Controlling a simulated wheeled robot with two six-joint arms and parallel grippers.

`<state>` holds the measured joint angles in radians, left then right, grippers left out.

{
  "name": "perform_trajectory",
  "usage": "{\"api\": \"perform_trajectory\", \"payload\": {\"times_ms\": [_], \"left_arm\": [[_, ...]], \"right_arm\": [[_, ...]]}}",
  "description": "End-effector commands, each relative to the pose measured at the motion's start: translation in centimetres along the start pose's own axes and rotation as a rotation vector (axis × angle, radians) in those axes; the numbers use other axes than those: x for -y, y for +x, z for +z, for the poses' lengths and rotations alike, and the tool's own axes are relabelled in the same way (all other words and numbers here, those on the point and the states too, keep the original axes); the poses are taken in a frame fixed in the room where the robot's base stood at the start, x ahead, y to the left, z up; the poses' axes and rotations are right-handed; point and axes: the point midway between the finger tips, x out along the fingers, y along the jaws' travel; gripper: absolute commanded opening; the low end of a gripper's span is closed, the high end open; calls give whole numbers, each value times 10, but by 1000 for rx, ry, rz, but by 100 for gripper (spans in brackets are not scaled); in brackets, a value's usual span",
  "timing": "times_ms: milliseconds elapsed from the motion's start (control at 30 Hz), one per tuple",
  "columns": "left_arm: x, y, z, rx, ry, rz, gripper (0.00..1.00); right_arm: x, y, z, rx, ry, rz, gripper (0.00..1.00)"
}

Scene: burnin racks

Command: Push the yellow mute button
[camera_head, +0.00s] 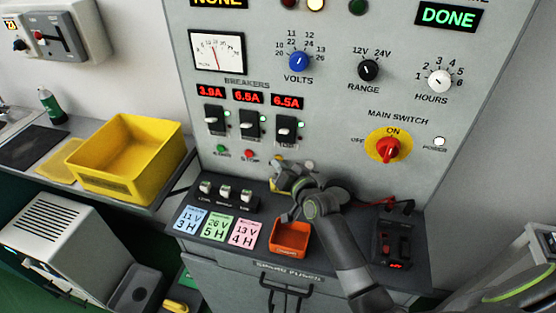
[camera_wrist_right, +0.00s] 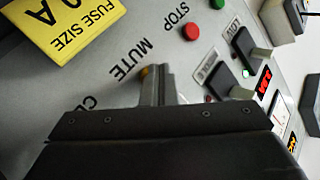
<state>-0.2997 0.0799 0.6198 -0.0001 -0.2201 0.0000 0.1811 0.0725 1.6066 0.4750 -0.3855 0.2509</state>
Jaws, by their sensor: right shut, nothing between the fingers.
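The yellow mute button (camera_wrist_right: 146,72) shows as a small yellow-orange piece beside the fingertips in the right wrist view, under the upside-down MUTE label. Most of it is hidden behind the fingers. My right gripper (camera_wrist_right: 161,78) is shut and empty, with its tips close to the panel at the button; I cannot tell whether they touch it. In the head view my right gripper (camera_head: 287,172) is in front of the lower panel, right of the red stop button (camera_head: 249,155), and covers the mute button's area. My left gripper is not in view.
Below the arm are an orange bin (camera_head: 291,254), three coloured cards and a black device (camera_head: 392,246) on the ledge. The green start button (camera_head: 221,149) and breaker switches (camera_head: 248,127) are to the left. A yellow crate (camera_head: 105,180) stands on the side bench.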

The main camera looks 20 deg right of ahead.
Motion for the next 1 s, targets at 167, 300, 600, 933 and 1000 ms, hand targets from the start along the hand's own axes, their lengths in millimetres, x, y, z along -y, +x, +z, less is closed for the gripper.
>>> {"api": "perform_trajectory", "payload": {"times_ms": [167, 300, 600, 933, 1000], "left_arm": [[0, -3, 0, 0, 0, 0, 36], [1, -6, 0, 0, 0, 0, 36], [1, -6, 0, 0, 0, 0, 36], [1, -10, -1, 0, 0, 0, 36], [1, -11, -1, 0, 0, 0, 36]], "right_arm": [[4, -4, 2, -2, -1, -1, 0], [8, -10, 6, -1, 1, -1, 0], [9, -12, 8, -1, -1, 0, 0], [20, -27, 18, 0, 2, -1, 0], [23, -32, 22, 0, 4, 0, 0]]}}
